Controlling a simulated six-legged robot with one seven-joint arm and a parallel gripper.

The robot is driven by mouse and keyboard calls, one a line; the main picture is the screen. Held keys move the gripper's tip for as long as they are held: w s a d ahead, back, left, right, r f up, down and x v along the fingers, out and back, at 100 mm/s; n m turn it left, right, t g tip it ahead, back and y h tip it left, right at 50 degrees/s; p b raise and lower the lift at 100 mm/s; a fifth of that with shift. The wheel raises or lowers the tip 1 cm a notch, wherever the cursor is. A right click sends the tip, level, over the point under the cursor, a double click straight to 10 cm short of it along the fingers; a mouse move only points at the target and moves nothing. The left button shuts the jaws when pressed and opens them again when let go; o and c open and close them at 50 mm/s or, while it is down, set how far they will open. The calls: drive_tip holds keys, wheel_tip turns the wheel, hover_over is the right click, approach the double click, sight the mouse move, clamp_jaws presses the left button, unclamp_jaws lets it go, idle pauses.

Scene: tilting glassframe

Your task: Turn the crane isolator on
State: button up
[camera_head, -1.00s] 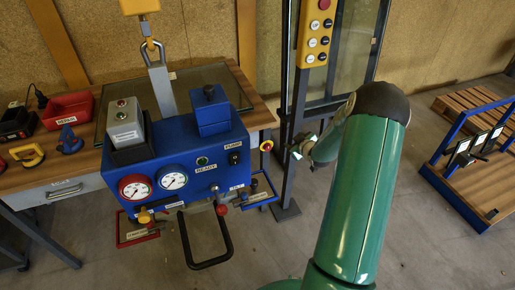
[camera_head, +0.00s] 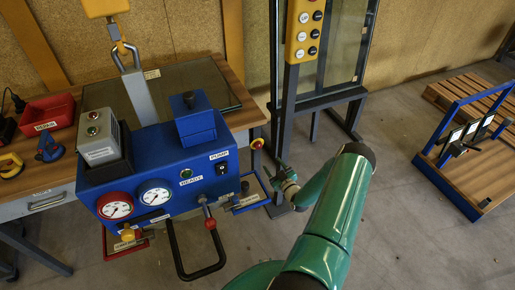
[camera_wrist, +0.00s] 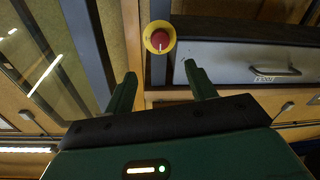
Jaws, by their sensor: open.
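A red rotary knob on a round yellow plate, which looks like the crane isolator (camera_head: 257,143), is at the right end of the wooden bench. It also shows in the wrist view (camera_wrist: 159,38), ahead of my fingers, with a white mark low on the red knob. My gripper (camera_wrist: 161,85) is open and empty, its two green fingers spread to either side below the knob and apart from it. In the head view my gripper (camera_head: 276,174) is small, just right of and below the knob.
A blue vacuum unit (camera_head: 180,170) with gauges and a black handle hangs from a yellow hook, left of my arm. A yellow button pendant (camera_head: 304,30) is on a dark post. A grey drawer (camera_wrist: 240,60) is right of the knob. Right, a wooden cart (camera_head: 470,175) stands on open floor.

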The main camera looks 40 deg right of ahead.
sight(259, 146)
drive_tip(key=x, duration=1.2)
drive_tip(key=shift+w+a, duration=0.1)
drive_tip(key=c, duration=1)
